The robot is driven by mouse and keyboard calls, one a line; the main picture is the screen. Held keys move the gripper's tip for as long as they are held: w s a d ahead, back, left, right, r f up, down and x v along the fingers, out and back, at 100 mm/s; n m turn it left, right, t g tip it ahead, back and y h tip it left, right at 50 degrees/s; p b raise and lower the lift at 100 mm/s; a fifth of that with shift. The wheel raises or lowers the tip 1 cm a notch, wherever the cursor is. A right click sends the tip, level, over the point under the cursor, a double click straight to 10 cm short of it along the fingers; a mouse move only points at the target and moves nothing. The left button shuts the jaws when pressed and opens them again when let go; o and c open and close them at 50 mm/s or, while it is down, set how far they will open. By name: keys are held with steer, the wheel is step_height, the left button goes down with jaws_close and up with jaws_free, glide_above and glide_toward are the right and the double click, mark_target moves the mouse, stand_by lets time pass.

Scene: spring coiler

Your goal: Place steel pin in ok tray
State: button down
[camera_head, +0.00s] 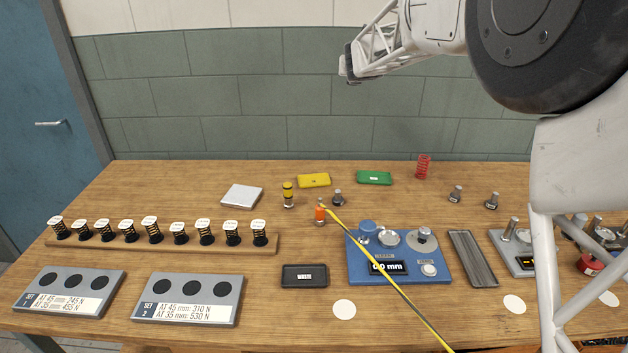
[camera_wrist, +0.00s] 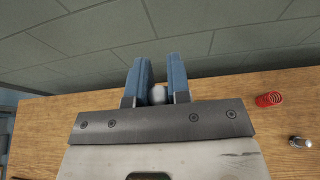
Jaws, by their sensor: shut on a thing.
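My gripper (camera_head: 347,67) is raised high above the back of the table, in front of the tiled wall. In the wrist view its two blue fingers (camera_wrist: 157,82) are shut on a grey, rounded metal piece, which looks like the steel pin (camera_wrist: 158,95). Only its end shows between the fingers; the rest is hidden. A small green tray (camera_head: 374,177) lies at the back of the table, below and slightly right of my gripper. Its label is too small to read, so I cannot tell for sure that it is the ok tray.
A yellow tray (camera_head: 314,180) lies left of the green one. A red spring (camera_head: 423,167) stands to its right, with small metal cylinders (camera_head: 456,194) nearby. A black WASTE tray (camera_head: 305,275), a blue gauge (camera_head: 430,268) and a spring rack (camera_head: 160,243) are nearer the front.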

steer(key=shift+w+a+n+y, duration=0.15)
steer(key=shift+a+n+y, duration=0.15)
steer(key=shift+a+y, duration=0.1)
steer(key=n+g+y, duration=0.7)
steer(key=n+y, duration=0.4)
steer(key=n, duration=0.1)
glide_above(310, 180)
step_height(310, 180, down, 25)
stand_by(0.4)
steer(key=shift+f, duration=0.15)
steer(key=shift+f, duration=3.05)
steer(key=shift+f, duration=0.1)
steer(key=shift+f, duration=1.75)
